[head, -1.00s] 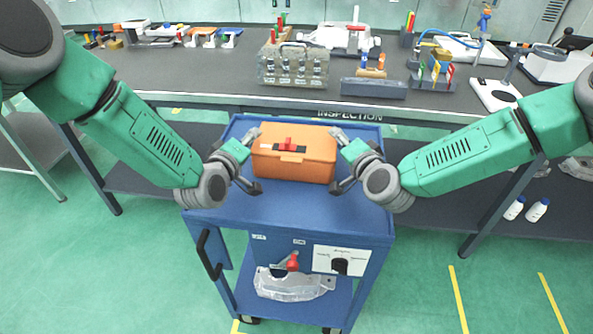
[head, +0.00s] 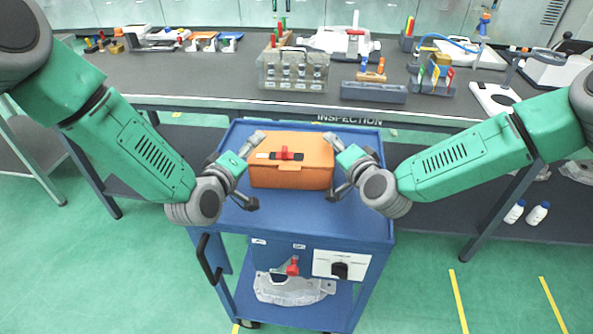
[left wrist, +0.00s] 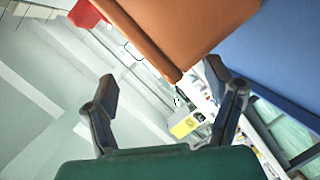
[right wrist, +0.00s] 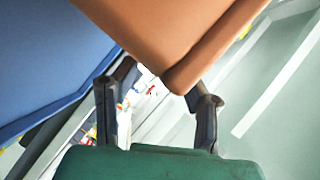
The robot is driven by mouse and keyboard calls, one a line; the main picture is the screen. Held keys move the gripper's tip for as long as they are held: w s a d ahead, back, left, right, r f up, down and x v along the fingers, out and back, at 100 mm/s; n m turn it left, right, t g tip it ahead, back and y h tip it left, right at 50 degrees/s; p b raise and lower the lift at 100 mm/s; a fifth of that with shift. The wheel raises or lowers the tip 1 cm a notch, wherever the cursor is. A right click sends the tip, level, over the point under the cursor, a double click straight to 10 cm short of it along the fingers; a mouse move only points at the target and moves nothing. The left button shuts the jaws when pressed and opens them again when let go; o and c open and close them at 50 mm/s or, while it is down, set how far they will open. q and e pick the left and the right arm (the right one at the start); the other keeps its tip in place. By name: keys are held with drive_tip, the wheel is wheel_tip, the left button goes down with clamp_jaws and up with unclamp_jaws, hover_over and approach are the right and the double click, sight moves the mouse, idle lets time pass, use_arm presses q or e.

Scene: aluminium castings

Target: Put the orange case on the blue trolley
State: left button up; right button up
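The orange case (head: 290,176) sits upright on the top of the blue trolley (head: 300,219), with its red latch (head: 286,154) facing me. My left gripper (head: 253,170) is at the case's left end, its fingers spread apart. My right gripper (head: 332,168) is at the right end, also with its fingers spread. In the left wrist view the case (left wrist: 185,30) is just beyond the open fingers. In the right wrist view a corner of the case (right wrist: 165,40) reaches between the open fingers. Whether any finger still touches the case I cannot tell.
A dark inspection bench (head: 200,80) with tools and fixtures stands behind the trolley. The trolley's handle (head: 209,260) is at its front left. A silver casting (head: 290,289) lies on its lower shelf. The trolley top in front of the case is clear.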

drive_tip(key=shift+d+r, duration=0.1)
drive_tip(key=shift+d, duration=0.1)
drive_tip(key=o, duration=0.8)
use_arm(q)
drive_tip(key=v, duration=0.9)
drive_tip(key=shift+a+r, duration=0.15)
drive_tip(key=shift+a, duration=0.15)
drive_tip(key=shift+w, duration=0.1)
use_arm(e)
drive_tip(key=v, duration=1.1)
drive_tip(key=shift+s, duration=0.4)
